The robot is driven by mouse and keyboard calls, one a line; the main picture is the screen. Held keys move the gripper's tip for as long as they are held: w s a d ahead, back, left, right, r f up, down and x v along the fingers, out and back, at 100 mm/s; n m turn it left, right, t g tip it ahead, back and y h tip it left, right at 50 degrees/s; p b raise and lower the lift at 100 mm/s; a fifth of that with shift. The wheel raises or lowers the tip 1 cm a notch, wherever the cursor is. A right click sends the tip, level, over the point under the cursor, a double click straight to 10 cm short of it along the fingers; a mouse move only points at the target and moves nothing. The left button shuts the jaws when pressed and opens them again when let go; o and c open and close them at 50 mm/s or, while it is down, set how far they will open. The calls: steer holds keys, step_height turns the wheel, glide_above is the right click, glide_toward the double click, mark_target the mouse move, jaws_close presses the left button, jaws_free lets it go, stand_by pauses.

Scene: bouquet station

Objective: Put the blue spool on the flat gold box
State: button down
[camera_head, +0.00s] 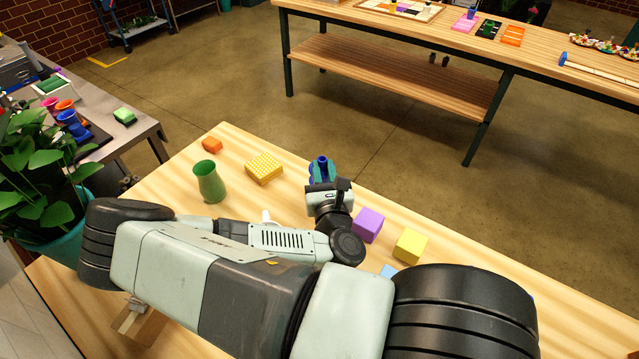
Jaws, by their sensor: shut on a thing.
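The blue spool (321,160) shows at the far end of my arm, near the table's back edge. My gripper (323,173) is shut on it; the gripper body and wrist hide its lower part. I cannot tell whether the spool touches the table. A flat gold box (264,168) with a dotted top lies on the table to the left of my gripper, with a gap between them. Its top is bare.
A purple cube (368,225) and a yellow cube (410,246) are right of my wrist. A small white object (266,216) and a partly hidden light-blue block (388,271) lie near my arm.

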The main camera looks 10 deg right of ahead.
steer(key=w+a+r+m+h, duration=0.1)
steer(key=w+a+r+h, duration=0.15)
steer(key=w+a, duration=0.45)
glide_above(264, 169)
steer(key=s+a, duration=0.3)
step_height(264, 169, down, 3)
steer(key=shift+m+g+h, duration=0.3)
steer(key=shift+m+h, duration=0.05)
steer(key=shift+m, duration=0.15)
steer(key=shift+f, duration=2.3)
steer(key=shift+d+f, duration=0.1)
steer(key=shift+f, duration=0.1)
steer(key=c, duration=1)
jaws_free()
